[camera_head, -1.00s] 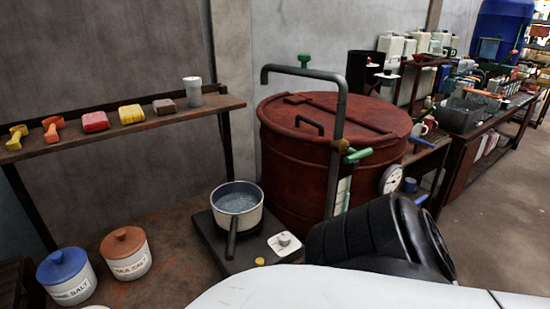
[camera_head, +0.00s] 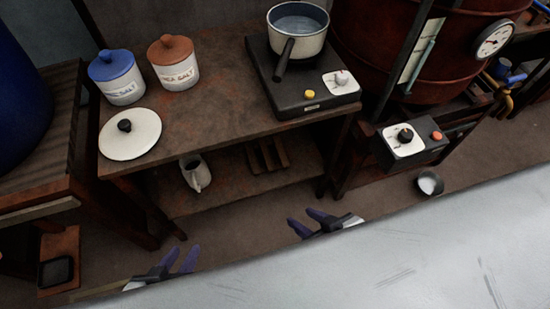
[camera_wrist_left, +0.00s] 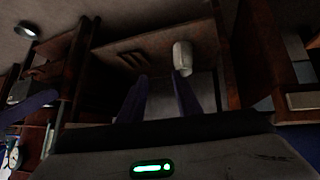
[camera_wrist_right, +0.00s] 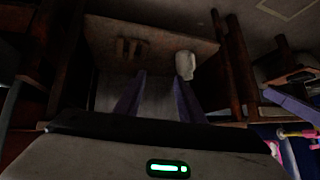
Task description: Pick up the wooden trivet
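The wooden trivet (camera_head: 268,157), a dark slatted piece, lies on the lower shelf of the worn table, under its top. It also shows in the left wrist view (camera_wrist_left: 133,60) and in the right wrist view (camera_wrist_right: 130,48), beyond the fingertips. My left gripper (camera_head: 181,254) is open and empty, in front of the table and left of the trivet. My right gripper (camera_head: 302,219) is open and empty, in front of the shelf, nearer the trivet and slightly right of it. Neither touches it.
The tabletop (camera_head: 215,100) above holds two salt jars, a white lid (camera_head: 130,134) and a hotplate (camera_head: 300,85) with a pot. Table legs flank the shelf. A small metal bowl (camera_head: 430,184) is at the right.

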